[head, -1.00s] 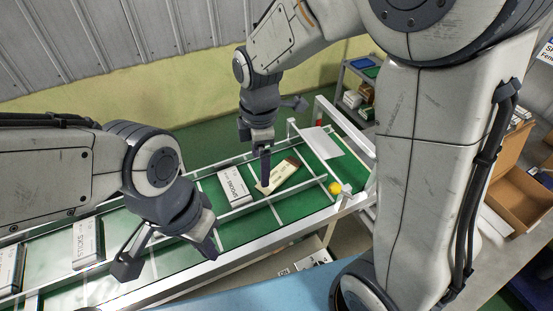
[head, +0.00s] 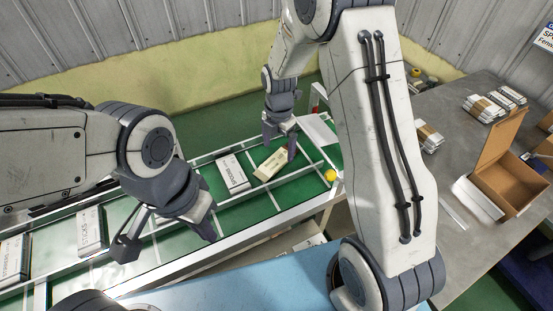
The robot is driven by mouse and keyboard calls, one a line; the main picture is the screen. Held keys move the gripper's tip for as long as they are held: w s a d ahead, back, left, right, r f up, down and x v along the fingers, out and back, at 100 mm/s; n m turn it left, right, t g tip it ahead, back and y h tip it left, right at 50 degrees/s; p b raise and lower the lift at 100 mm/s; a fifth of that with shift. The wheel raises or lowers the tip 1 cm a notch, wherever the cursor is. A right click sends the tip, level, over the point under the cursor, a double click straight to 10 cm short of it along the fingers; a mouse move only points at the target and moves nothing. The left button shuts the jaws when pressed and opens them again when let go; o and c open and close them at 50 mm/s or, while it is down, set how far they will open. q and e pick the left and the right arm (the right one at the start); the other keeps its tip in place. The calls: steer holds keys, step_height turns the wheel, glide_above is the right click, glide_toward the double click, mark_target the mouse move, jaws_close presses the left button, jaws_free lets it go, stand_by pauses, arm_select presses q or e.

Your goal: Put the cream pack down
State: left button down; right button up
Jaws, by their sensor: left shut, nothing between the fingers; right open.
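The cream pack (head: 268,164) lies flat on the green conveyor belt (head: 262,204), between white dividers and to the right of a white pack (head: 232,173). My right gripper (head: 280,146) is open, its fingers apart just above and behind the cream pack; whether a fingertip still touches it I cannot tell.
More white packs (head: 91,230) lie on the belt at left. An open cardboard box (head: 494,150) and several banded packs (head: 490,107) stand on the grey table at right.

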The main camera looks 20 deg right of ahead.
mark_target(278, 159)
steer(key=shift+s+a+f+p, duration=0.1)
steer(key=shift+f+p, duration=0.4)
steer(key=shift+f, duration=1.4)
steer(key=c, duration=1.5)
steer(key=shift+c, duration=0.2)
steer(key=shift+r, duration=0.15)
